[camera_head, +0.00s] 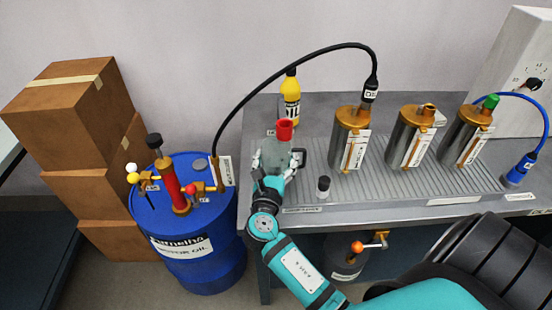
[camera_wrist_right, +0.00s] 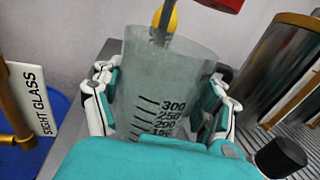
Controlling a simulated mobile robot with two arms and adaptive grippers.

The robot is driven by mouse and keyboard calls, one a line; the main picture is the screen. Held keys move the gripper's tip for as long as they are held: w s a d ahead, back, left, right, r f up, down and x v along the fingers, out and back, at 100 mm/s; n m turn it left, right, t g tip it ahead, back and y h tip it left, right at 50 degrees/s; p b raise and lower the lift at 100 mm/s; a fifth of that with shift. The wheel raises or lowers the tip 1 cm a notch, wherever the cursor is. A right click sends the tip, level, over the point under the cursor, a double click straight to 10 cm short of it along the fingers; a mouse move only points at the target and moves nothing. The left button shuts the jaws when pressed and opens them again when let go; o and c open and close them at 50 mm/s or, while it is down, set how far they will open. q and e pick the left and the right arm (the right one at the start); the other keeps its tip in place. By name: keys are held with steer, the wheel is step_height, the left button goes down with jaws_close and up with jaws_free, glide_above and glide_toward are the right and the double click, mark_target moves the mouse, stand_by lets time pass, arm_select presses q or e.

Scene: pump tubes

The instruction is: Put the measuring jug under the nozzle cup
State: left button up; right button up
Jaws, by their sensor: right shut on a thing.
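My right gripper (camera_head: 277,162) is shut on the measuring jug (camera_head: 281,152), with one finger on each side. In the right wrist view, the clear grey jug (camera_wrist_right: 165,85) stands about upright between the fingers, its black scale towards the camera. A red cup (camera_head: 285,130), which may be the nozzle cup, shows just behind and above the jug's rim. Its lower edge also shows at the top of the right wrist view (camera_wrist_right: 222,4), right of the jug's mouth. I cannot tell whether the cup is over the jug. My left gripper is not in view.
A yellow oil bottle (camera_head: 290,97) stands behind the jug. Three metal cylinders with gold tops, the nearest one (camera_head: 349,140), stand to the right on the ribbed bench (camera_head: 400,184). A blue drum (camera_head: 190,240) stands left.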

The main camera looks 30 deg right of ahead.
steer(key=shift+f, duration=0.1)
steer(key=o, duration=1.2)
steer(key=b+v, duration=0.1)
steer(key=v, duration=1.1)
steer(key=shift+a, duration=0.1)
